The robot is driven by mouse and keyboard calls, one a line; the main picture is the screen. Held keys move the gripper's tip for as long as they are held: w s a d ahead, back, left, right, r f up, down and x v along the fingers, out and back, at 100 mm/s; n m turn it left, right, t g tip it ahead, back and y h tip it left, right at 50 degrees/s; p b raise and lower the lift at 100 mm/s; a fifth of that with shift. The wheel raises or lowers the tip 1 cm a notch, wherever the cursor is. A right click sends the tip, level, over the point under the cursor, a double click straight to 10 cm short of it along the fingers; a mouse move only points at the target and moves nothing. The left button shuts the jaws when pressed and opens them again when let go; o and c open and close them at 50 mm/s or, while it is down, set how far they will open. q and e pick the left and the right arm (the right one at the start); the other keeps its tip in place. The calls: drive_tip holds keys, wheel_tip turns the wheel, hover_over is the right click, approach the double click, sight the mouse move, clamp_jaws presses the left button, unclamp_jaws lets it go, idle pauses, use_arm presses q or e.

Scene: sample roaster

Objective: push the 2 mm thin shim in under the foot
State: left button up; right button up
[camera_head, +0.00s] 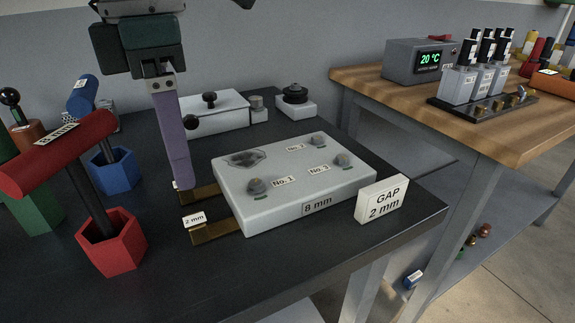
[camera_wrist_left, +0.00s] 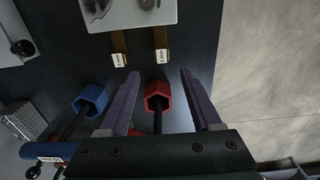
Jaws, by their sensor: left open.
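The 2 mm shim (camera_head: 215,234) is a flat brass strip with a white "2 mm" tag on its outer end. Its other end meets the left edge of the grey "8 mm" plate (camera_head: 270,205); how far it reaches under is hidden. It is the right strip (camera_wrist_left: 160,38) in the left wrist view. A second brass strip (camera_head: 203,191) lies parallel, farther back. My left gripper (camera_head: 180,186) is open and points down, one purple finger overlapping the second strip's tag in the head view. In the wrist view its fingers (camera_wrist_left: 160,73) straddle the 2 mm shim's line, apparently empty. Any foot under the plate is hidden.
A "GAP 2 mm" sign (camera_head: 382,199) stands at the plate's right front. Red (camera_head: 112,242) and blue (camera_head: 112,171) hexagonal holders with tall handled tools crowd the left. The dark bench in front of the plate is clear. A wooden table (camera_head: 440,108) stands at right.

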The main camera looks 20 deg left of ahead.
sight(194, 220)
use_arm(q)
wheel_tip(194, 220, down, 9)
drive_tip(key=shift+s+f+b, duration=0.1)
drive_tip(key=shift+f+b, duration=0.05)
drive_tip(key=shift+b, duration=0.15)
drive_tip(key=shift+c, duration=0.2)
clamp_jaws()
idle(0.4)
idle(0.8)
